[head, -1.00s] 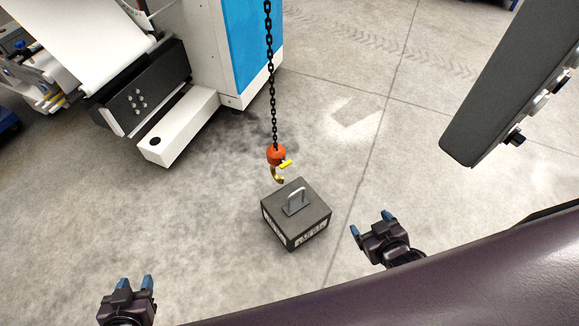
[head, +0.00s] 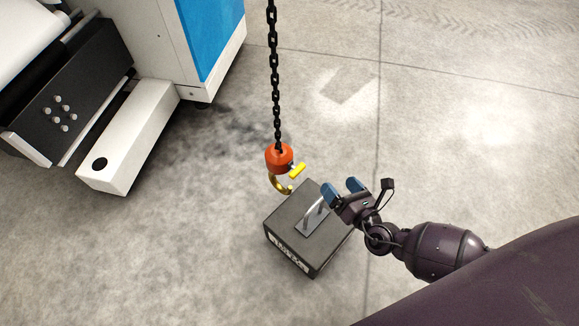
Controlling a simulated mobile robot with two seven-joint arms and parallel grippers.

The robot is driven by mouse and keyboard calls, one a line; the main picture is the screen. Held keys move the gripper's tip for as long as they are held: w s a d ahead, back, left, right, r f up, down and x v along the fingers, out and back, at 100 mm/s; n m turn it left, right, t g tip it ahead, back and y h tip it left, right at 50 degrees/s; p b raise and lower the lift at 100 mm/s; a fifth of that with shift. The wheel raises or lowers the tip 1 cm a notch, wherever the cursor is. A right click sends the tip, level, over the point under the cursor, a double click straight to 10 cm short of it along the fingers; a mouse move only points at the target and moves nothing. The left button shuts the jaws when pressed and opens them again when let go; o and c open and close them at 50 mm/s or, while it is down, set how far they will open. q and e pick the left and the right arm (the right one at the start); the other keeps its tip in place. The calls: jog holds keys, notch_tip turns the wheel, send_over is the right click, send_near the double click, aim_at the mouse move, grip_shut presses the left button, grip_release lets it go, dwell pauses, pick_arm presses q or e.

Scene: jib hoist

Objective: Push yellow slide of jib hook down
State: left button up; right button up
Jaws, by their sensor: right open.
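The jib hook (head: 279,184) is brass-coloured and hangs below an orange block (head: 279,157) on a black chain (head: 276,90). The yellow slide (head: 297,171) sticks out on the right side of the orange block. My right gripper (head: 342,188) is open and empty, with blue fingertips. It is to the right of the yellow slide and a little lower in the picture, apart from it, in front of the weight's top right part. A dark grey weight (head: 293,233) with a metal handle (head: 313,217) stands on the floor below the hook. My left gripper is not in view.
A white and blue machine (head: 210,40) stands at the upper left, with a low white box-shaped part (head: 130,140) reaching forward. The concrete floor (head: 480,120) is clear on the right and at the lower left.

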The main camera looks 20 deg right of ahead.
aim_at(300, 172)
notch_tip(300, 172, down, 6)
jog(key=w+a+n+y+b, duration=0.2)
jog(key=n+y+b, duration=0.15)
jog(key=n, duration=0.35)
jog(key=shift+n+y, duration=0.75)
jog(key=shift+n, duration=0.05)
jog(key=b+x, duration=0.1)
jog(key=x, duration=0.8)
jog(key=shift+w+a+b, duration=0.25)
jog(key=shift+w+b, duration=0.05)
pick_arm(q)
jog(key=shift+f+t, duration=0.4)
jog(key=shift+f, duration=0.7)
pick_arm(e)
jog(key=shift+x, duration=0.75)
jog(key=c, duration=1.3)
jog(key=shift+f, duration=1.6)
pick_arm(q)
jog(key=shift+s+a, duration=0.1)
pick_arm(e)
jog(key=shift+s+f, duration=0.1)
